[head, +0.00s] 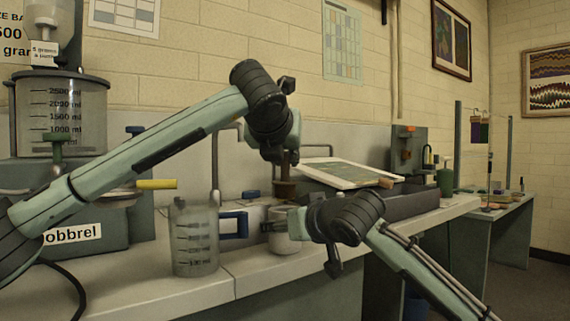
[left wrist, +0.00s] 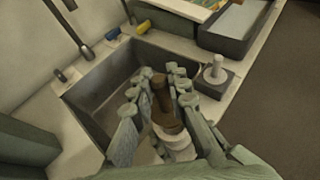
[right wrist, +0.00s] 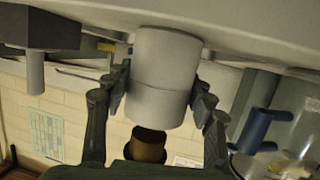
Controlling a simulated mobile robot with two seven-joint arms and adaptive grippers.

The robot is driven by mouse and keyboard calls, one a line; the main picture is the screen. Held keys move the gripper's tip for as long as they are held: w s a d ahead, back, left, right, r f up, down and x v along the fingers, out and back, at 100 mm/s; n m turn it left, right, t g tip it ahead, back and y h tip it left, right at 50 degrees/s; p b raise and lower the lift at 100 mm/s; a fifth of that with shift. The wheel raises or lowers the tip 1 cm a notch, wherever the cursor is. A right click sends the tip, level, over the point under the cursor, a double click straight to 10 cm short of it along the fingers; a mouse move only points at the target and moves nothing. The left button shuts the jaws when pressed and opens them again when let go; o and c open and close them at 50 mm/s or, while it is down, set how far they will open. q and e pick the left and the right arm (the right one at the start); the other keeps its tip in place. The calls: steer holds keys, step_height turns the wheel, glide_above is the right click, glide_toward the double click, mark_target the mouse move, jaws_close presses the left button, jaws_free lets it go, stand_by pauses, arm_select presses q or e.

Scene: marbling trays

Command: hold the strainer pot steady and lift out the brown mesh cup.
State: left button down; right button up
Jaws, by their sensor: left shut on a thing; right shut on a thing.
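The strainer pot (head: 284,240) is a pale grey-white cylinder at the counter's front edge. My right gripper (head: 283,226) is shut around its side; in the right wrist view the fingers flank the pot (right wrist: 165,75). The brown mesh cup (head: 285,189) shows directly above the pot's rim, upright. It also shows in the left wrist view (left wrist: 164,98) between the fingers and in the right wrist view (right wrist: 148,146). My left gripper (head: 286,160) points down from above, shut on the cup's upper part. I cannot tell whether the cup's lower end is still inside the pot.
A clear measuring beaker (head: 195,240) stands left of the pot, with a blue-handled thing (head: 234,225) between them. A sink basin (left wrist: 105,85) lies beside the grippers. A tray with a sheet (head: 345,173) is behind to the right. The counter edge is close.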

steer(key=o, duration=1.4)
steer(key=shift+c, duration=0.2)
steer(key=shift+s, duration=0.1)
